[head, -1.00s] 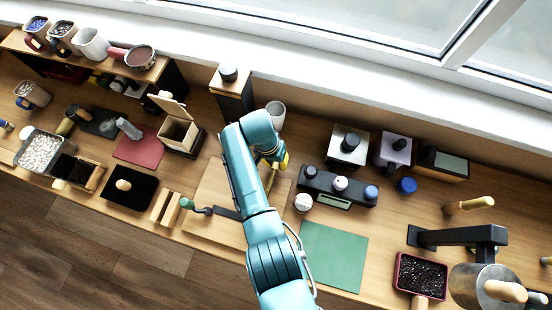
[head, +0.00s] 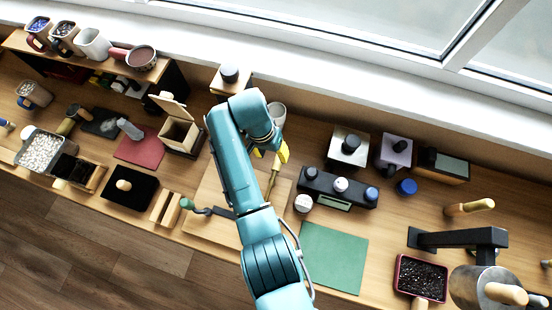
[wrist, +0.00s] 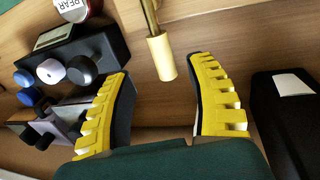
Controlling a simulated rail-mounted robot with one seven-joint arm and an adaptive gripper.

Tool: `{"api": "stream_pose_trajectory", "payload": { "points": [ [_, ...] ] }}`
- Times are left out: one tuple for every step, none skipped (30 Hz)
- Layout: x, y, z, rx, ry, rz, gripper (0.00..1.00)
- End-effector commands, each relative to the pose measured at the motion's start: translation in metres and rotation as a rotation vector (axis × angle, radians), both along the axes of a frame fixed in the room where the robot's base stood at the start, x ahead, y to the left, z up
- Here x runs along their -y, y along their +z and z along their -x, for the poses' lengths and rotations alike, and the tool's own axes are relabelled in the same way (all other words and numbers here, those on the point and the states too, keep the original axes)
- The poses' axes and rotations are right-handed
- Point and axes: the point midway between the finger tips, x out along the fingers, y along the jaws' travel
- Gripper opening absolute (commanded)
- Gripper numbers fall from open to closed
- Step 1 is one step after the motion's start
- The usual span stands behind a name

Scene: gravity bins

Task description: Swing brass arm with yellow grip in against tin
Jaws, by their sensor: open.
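The brass arm (head: 272,181) is a thin rod over the wooden board in the head view. In the wrist view its pale yellow grip (wrist: 161,58) hangs at the end of the brass rod (wrist: 149,16), between the fingertips and apart from both. My gripper (wrist: 160,72) is open, with a yellow ridged finger on either side of the grip. I cannot pick out the tin for certain; a round container marked REAR (wrist: 74,8) shows at the wrist view's top edge.
A black console with knobs (head: 338,188) stands right of my gripper. A green mat (head: 334,257) lies clear at the front right.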

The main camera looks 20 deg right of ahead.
Motion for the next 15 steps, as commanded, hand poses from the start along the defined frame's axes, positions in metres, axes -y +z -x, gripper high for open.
{"api": "stream_pose_trajectory", "payload": {
  "points": [
    [-0.002, 0.012, -0.002, 0.003, 0.002, 0.000, 0.56],
    [-0.003, 0.018, -0.003, 0.003, 0.002, 0.000, 0.56],
    [-0.004, 0.025, -0.004, 0.002, 0.001, 0.000, 0.56],
    [-0.005, 0.029, -0.004, 0.001, 0.001, 0.000, 0.56],
    [-0.006, 0.032, -0.004, 0.000, 0.001, 0.000, 0.56],
    [-0.006, 0.036, -0.004, 0.000, 0.001, 0.000, 0.56],
    [-0.006, 0.038, -0.004, -0.001, 0.001, -0.001, 0.56],
    [-0.007, 0.039, -0.005, -0.002, 0.001, 0.000, 0.56],
    [-0.007, 0.041, -0.005, -0.002, 0.001, 0.000, 0.56],
    [-0.007, 0.041, -0.005, -0.002, 0.001, 0.000, 0.56],
    [-0.007, 0.041, -0.005, -0.002, 0.001, 0.000, 0.56],
    [-0.007, 0.041, -0.005, -0.002, 0.001, 0.000, 0.56],
    [-0.007, 0.041, -0.005, -0.002, 0.001, 0.000, 0.56],
    [-0.007, 0.041, -0.005, -0.002, 0.001, 0.000, 0.56],
    [-0.007, 0.041, -0.005, -0.002, 0.001, 0.000, 0.56]
  ]
}}
